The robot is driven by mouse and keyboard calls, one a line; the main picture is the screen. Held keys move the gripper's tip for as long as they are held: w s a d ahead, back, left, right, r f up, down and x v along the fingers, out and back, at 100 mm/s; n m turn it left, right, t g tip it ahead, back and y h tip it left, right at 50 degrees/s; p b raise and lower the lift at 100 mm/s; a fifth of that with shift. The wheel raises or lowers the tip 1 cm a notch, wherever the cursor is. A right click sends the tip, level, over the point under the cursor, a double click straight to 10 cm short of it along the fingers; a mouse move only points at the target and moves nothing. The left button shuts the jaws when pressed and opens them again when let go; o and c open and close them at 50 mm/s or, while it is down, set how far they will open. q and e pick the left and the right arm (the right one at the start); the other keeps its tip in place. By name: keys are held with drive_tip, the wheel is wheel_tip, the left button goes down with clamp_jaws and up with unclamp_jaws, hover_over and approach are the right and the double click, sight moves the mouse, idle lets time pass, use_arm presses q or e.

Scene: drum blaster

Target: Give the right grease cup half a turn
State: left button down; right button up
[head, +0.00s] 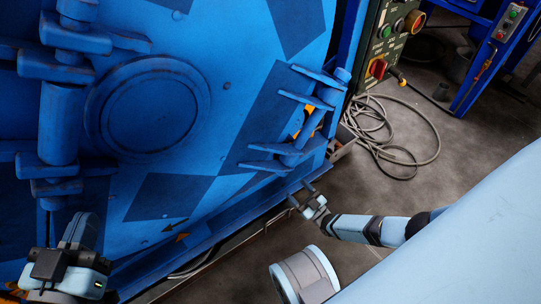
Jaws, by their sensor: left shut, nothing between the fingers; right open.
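I cannot make out the right grease cup for certain in the head view. The blue machine front (225,140) carries a hinge-like bracket (295,148) at its right edge, with small orange parts (308,115) partly hidden behind it. My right gripper (301,194) is open and empty, just in front of the machine's lower right edge, below that bracket. My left gripper (80,228) is at the lower left, in front of the machine below a thick blue hinge column (60,125). It is shut with nothing held.
A control box (385,40) with buttons and a red-yellow switch stands at the upper right. A grey cable (385,140) lies coiled on the floor (440,150) beside the machine. A blue post with buttons (495,45) stands further right. My light blue arm parts cover the lower right.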

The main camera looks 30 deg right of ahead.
drive_tip(key=w+r, duration=0.1)
drive_tip(key=w, duration=0.3)
drive_tip(key=w+r+m+t+h+b, duration=0.1)
drive_tip(key=w+r, duration=0.1)
drive_tip(key=w, duration=0.1)
drive_tip(key=w+r+h+b, duration=0.1)
drive_tip(key=w+r, duration=0.1)
drive_tip(key=w, duration=0.2)
drive_tip(key=shift+w+a+r+m, duration=0.1)
drive_tip(key=shift+w+r+m, duration=0.1)
drive_tip(key=shift+w+m, duration=0.1)
use_arm(q)
drive_tip(key=shift+w+a+r+m+t, duration=0.15)
drive_tip(key=shift+w+a+m+t, duration=0.25)
drive_tip(key=shift+m, duration=0.4)
use_arm(e)
drive_tip(key=shift+w+r, duration=0.25)
drive_tip(key=shift+w, duration=0.25)
drive_tip(key=c, duration=0.9)
